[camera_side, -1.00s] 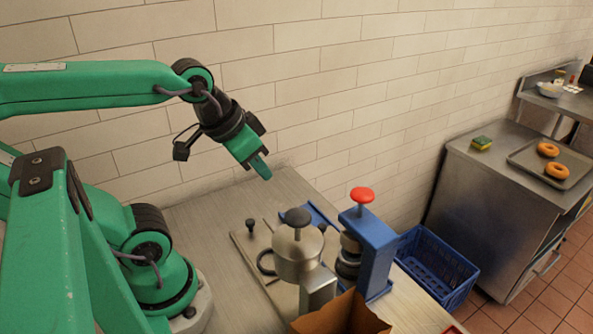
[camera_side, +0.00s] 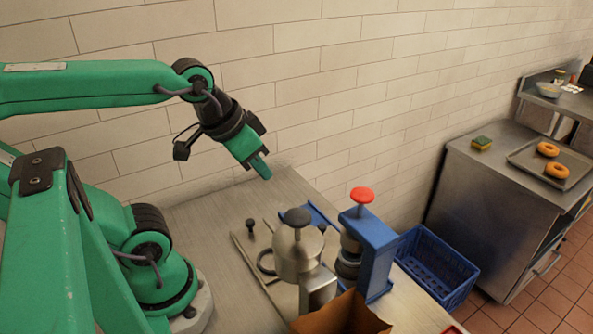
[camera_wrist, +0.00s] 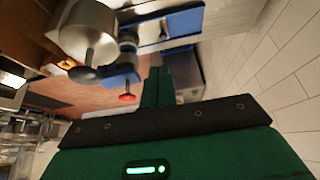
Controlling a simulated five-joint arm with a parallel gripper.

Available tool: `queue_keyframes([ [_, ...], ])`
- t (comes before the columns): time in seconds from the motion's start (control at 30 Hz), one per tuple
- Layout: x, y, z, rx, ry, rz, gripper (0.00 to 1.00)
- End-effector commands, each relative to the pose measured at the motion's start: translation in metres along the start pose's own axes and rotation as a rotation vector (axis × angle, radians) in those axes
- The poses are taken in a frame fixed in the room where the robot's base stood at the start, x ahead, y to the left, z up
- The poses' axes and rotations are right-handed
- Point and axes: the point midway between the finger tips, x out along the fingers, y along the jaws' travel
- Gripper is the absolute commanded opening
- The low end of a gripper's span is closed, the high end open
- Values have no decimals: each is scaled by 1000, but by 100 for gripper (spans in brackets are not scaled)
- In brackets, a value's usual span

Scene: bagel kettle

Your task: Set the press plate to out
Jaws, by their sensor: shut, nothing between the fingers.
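My gripper (camera_side: 263,172) is shut and empty, raised above the back of the table by the wall. Its fingers also show in the wrist view (camera_wrist: 157,85). The blue press (camera_side: 372,250), with a red knob (camera_side: 362,195) on top, stands on the table to the right of and below my gripper. In the wrist view its red knob (camera_wrist: 127,98) is just left of my fingers. A blue flat piece (camera_side: 318,214) lies behind the press, partly hidden. I cannot tell for sure which part is the press plate. My gripper touches none of these.
A steel kettle (camera_side: 297,254) with a black knob stands left of the press. A flat plate (camera_side: 243,245) with a small black peg lies beside it. A cardboard box (camera_side: 340,315) is in front. A blue crate (camera_side: 437,268) and a counter with bagels (camera_side: 548,150) are right. The table's back left is clear.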

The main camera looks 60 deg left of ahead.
Motion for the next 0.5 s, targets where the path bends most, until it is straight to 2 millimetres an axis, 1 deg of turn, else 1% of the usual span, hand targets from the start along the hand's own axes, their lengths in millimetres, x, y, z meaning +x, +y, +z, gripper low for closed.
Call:
queue_keyframes([
  [0.03, 0, 0, 0, 0, 0, 0, 4],
  [0.17, 1, 0, -1, 8, -3, 0, 29],
  [0.2, 1, 0, -2, 16, -6, 0, 37],
  [0.23, 2, 0, -2, 24, -8, 0, 41],
  [0.37, 7, 0, -7, 87, -31, 1, 41],
  [0.5, 17, -1, -16, 206, -70, 6, 41],
])
